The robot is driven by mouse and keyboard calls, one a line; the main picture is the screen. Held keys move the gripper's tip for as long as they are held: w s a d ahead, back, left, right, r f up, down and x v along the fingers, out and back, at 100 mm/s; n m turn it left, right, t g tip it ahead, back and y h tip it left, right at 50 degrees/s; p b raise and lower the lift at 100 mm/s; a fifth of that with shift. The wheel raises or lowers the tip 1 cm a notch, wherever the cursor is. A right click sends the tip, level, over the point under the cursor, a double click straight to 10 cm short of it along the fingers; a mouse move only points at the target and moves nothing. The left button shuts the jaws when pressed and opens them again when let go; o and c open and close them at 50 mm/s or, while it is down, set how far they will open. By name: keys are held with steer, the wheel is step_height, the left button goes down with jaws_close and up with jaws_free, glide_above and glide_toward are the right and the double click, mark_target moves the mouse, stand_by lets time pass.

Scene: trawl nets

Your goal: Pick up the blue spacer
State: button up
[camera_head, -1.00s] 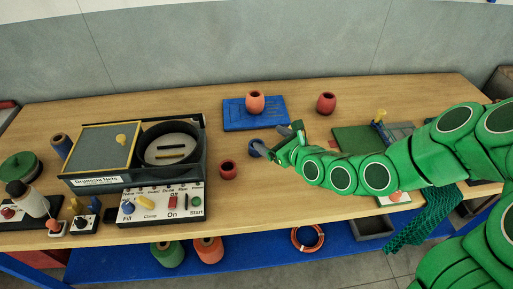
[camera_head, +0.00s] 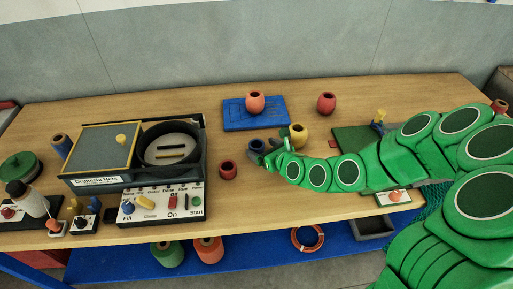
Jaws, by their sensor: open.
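The blue spacer (camera_head: 256,146) is a small dark blue round piece with a hole on top. It stands on the table between the blue board and the red spacer, partly hidden by my gripper. My gripper (camera_head: 266,152) is open right at its right side, low over the table. My green arm comes in from the right.
A yellow spacer (camera_head: 298,135) stands close behind my gripper. A red spacer (camera_head: 228,170) stands to the left. An orange spacer (camera_head: 255,102) sits on the blue board (camera_head: 235,121), with another red spacer (camera_head: 326,103) to the right. A control panel (camera_head: 150,215) fronts the machine at left.

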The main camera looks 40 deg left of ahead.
mark_target(261, 149)
steer(key=shift+a+f, duration=0.5)
steer(key=shift+a, duration=0.25)
steer(key=shift+x, duration=1.05)
steer(key=shift+c, duration=0.4)
steer(key=c, duration=1)
